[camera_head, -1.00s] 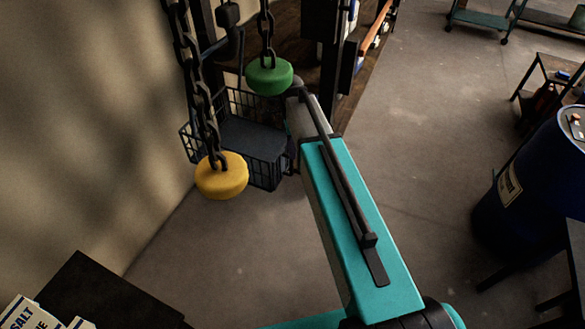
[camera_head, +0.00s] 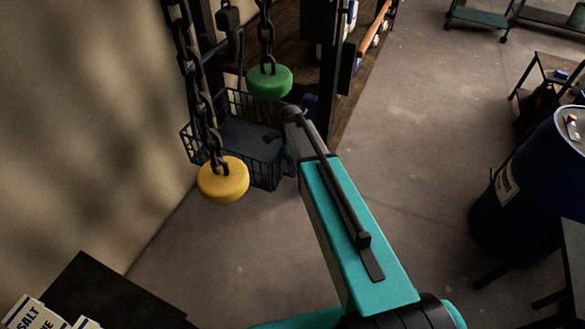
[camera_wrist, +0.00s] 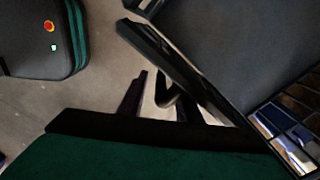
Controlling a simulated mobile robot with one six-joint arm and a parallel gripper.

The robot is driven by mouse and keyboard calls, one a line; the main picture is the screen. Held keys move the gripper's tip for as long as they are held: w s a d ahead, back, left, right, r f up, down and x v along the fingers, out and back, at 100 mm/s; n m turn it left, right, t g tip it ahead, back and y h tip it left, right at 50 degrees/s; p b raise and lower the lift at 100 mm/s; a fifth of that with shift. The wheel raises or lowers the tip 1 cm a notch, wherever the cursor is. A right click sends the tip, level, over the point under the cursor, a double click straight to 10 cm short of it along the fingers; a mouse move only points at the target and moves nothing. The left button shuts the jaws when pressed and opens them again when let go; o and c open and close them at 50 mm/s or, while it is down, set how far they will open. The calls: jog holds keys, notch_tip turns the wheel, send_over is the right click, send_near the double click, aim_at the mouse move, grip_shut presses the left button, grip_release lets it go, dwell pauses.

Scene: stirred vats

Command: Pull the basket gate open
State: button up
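The wire basket (camera_head: 262,172) hangs left of my arm in the head view, dark, with a grey floor. In the wrist view its grey floor (camera_wrist: 235,45) and a piece of its grid wall (camera_wrist: 297,130) show at the right. The gate (camera_wrist: 172,62) appears as a dark, slanting panel beside the floor. A dark bent handle (camera_wrist: 168,98) stands off its near side. My gripper (camera_wrist: 163,88) is open, with one finger on each side of the handle; contact is not clear. In the head view my gripper is mostly hidden at the basket's right side.
A yellow weight (camera_head: 223,180) and a green weight (camera_head: 269,83) hang on chains close to the basket and my arm. A wall stands at the left. A blue drum (camera_head: 520,190) stands at the right. The floor (camera_head: 415,130) between is clear.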

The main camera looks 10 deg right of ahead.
jog(key=shift+f, duration=0.75)
jog(key=shift+c, duration=0.3)
grip_shut()
jog(key=shift+d, duration=0.25)
jog(key=shift+a, duration=0.25)
jog(key=shift+s, duration=0.1)
